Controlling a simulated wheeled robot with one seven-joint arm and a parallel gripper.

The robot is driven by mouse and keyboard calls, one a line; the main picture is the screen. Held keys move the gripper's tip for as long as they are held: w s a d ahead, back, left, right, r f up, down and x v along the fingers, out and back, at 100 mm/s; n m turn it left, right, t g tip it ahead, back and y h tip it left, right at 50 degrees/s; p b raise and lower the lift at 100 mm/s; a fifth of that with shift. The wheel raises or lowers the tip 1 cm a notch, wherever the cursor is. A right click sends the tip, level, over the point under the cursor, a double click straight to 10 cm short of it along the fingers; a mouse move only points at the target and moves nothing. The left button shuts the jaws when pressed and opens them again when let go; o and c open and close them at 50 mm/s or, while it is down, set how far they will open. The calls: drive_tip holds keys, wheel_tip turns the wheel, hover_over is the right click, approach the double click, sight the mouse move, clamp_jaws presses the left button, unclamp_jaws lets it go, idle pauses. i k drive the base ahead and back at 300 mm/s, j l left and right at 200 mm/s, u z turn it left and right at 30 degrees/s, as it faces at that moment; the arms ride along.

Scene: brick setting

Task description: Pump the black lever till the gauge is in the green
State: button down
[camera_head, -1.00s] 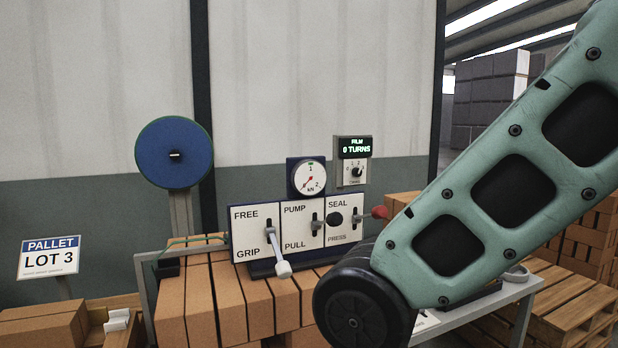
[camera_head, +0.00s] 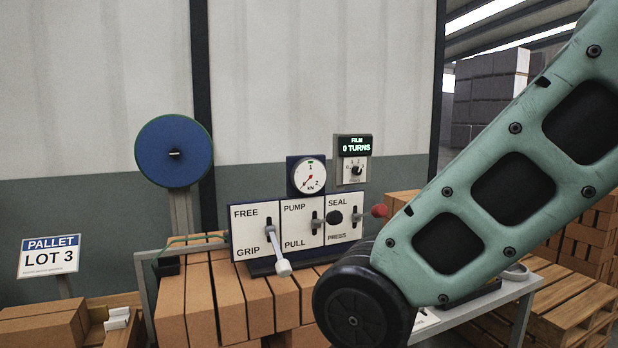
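The black lever (camera_head: 334,217) has a round black knob. It sticks out from the slot of the panel marked PUMP above and PULL below, and sits near mid-height. The gauge (camera_head: 308,176) is a white round dial on a blue plate above that panel. Its red needle points to the lower left, away from the small green mark at the top near 1. My gripper is not in view. My green arm and its dark joint fill the right and lower middle, in front of the bench.
A white-knobbed lever (camera_head: 283,268) hangs low at GRIP. A red-knobbed lever (camera_head: 379,210) sticks out from the SEAL/PRESS panel. The film display (camera_head: 355,146) reads 0 TURNS. Bricks (camera_head: 230,305) stand below the panels. A blue reel (camera_head: 174,152) stands left.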

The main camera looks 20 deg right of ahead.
sight(335, 218)
drive_tip(key=i+j, duration=0.35)
drive_tip(key=i+j+z, duration=0.1)
drive_tip(key=i+j, duration=0.2)
drive_tip(key=j, duration=0.25)
drive_tip(key=i+j, duration=0.35)
drive_tip(key=j+z, duration=0.05)
drive_tip(key=j, duration=0.05)
